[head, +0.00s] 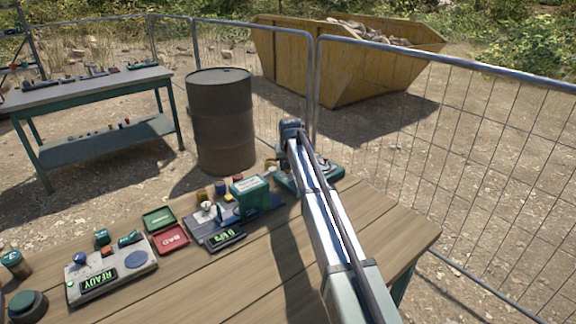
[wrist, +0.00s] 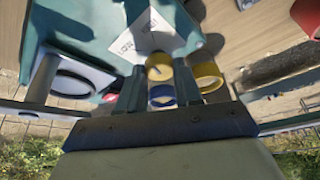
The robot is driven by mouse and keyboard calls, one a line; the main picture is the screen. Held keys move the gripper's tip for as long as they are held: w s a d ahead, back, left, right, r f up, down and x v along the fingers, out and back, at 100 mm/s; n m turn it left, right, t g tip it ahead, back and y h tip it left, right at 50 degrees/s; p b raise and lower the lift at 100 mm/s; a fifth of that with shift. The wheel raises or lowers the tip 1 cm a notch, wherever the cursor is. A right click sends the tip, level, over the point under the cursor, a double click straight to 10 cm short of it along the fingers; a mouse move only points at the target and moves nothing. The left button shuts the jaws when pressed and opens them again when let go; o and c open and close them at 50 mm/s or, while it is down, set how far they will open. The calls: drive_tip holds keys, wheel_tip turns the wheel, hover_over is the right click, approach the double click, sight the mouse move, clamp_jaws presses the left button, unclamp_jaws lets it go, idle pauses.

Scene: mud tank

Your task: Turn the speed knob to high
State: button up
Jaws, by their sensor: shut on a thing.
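A teal machine (head: 328,172) stands at the back right of the wooden table, partly hidden by my arm. In the wrist view its teal body (wrist: 85,22) carries a white label (wrist: 148,33) with lettering that seems to read LOW; the rest is not readable. My gripper (wrist: 160,72) is at this label, with its two dark fingers on either side of a yellow knob (wrist: 159,65), shut on it. I take this as the speed knob; its pointer setting is not clear. My arm hides the fingers in the head view.
A blue ring (wrist: 162,96) and a second yellow round part (wrist: 208,77) sit close to the fingers. Left of the machine stand a green box device (head: 250,194), a red BAD tray (head: 170,239) and a READY console (head: 110,268). The table's near middle is clear.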

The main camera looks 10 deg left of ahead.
idle(0.5)
drive_tip(key=o, duration=1)
drive_tip(key=shift+o, duration=0.2)
drive_tip(key=shift+r, duration=0.1)
drive_tip(key=v, duration=1.3)
drive_tip(key=shift+s+r, duration=0.25)
